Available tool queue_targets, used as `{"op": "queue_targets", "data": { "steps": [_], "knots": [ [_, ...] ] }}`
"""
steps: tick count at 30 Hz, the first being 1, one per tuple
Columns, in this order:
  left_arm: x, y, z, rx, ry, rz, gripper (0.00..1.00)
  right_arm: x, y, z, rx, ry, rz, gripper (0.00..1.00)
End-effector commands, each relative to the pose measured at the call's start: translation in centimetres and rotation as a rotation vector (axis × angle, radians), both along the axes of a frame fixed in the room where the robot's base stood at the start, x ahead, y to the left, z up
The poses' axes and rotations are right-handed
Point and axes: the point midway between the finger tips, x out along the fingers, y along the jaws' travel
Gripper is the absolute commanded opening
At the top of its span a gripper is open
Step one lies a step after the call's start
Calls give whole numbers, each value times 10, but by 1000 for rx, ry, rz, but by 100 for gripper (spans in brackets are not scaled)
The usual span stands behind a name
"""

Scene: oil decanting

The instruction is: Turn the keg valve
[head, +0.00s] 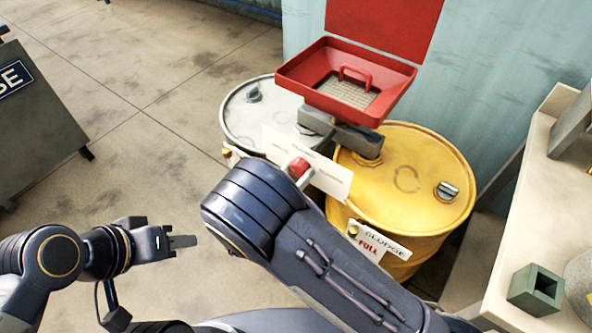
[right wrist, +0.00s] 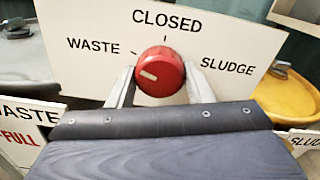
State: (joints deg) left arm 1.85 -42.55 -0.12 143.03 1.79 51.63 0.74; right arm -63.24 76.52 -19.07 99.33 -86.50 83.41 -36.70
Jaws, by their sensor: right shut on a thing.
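The red valve knob (right wrist: 160,72) sits on a white sign plate (right wrist: 95,30) marked WASTE, CLOSED and SLUDGE. The white mark on the knob lies on its left side, pointing roughly toward the WASTE side. My right gripper (right wrist: 161,88) has one finger on each side of the knob and is shut on it. In the head view the knob (head: 299,167) shows just past my right arm, which hides the right fingers. My left gripper (head: 183,241) hangs over open floor at the left, away from the valve; its fingers show side-on.
A grey drum (head: 255,118) and a yellow drum (head: 430,165) labelled SLUDGE FULL stand behind the plate. A red funnel tray (head: 300,75) sits above them. A bench (head: 535,190) with a green block (head: 535,290) is at right.

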Motion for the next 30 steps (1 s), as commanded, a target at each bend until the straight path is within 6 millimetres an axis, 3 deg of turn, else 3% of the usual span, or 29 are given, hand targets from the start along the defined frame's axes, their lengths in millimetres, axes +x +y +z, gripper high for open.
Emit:
{"op": "queue_targets", "data": {
  "steps": [11,12,17,26,30],
  "knots": [
    [0,0,0,0,0,0,36,0,0,0,-6,4,1,24],
    [0,0,0,0,0,0,36,0,0,0,-6,4,1,49],
    [0,0,0,0,0,0,36,0,0,0,-5,4,1,68],
    [0,0,0,0,0,0,36,-2,2,0,-4,3,1,68],
    [0,0,-1,0,0,0,36,-15,12,-1,-3,4,4,68]
  ]
}}
